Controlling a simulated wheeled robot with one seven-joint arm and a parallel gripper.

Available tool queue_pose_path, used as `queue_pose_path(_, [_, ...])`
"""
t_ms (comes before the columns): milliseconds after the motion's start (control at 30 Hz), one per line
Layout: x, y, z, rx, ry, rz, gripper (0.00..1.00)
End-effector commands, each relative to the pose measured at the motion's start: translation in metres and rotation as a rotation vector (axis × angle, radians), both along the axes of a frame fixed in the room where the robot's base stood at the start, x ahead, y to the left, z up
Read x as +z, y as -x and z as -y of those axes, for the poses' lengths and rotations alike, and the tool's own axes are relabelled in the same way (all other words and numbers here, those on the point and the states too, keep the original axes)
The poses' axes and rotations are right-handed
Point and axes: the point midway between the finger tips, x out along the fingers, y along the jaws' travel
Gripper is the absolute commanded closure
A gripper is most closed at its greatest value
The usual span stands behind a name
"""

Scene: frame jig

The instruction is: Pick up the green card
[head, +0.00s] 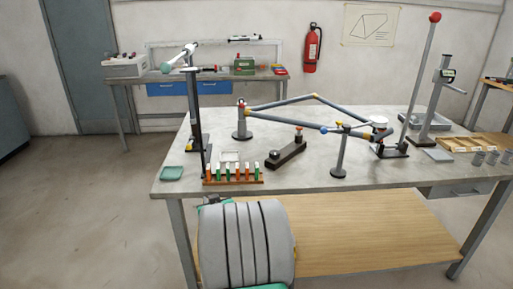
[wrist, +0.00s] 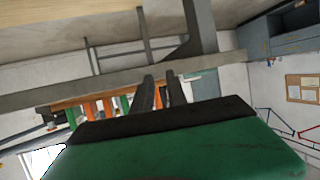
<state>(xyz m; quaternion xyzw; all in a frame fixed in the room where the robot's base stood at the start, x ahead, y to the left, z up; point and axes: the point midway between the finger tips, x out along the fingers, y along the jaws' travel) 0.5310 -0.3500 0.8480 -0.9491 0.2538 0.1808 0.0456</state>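A low wooden rack (head: 234,181) stands at the front left of the grey table (head: 330,180). It holds several small upright pieces, some orange and some green, with pale tops. One green card (head: 257,171) is at the rack's right end. In the wrist view, which looks upside down, the orange and green pieces (wrist: 124,104) show beyond the table's front edge. In the head view my arm hides the gripper.
A flat green tray (head: 172,173) lies left of the rack. A dark post (head: 203,150) rises close behind the rack. A bar linkage (head: 285,103) and a dark block (head: 287,155) stand farther back. The tabletop's front middle is clear. A wooden shelf (head: 370,235) is below.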

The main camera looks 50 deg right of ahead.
Motion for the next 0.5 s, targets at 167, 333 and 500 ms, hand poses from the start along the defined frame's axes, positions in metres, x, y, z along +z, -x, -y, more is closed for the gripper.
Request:
queue_pose_path(167, [0.045,0.071,0.121,-0.253,0.169,0.226,0.82])
queue_pose_path(333, [0.045,0.093,0.153,-0.326,0.235,0.294,0.82])
queue_pose_path(500, [0.046,0.076,0.170,-0.324,0.235,0.294,0.82])
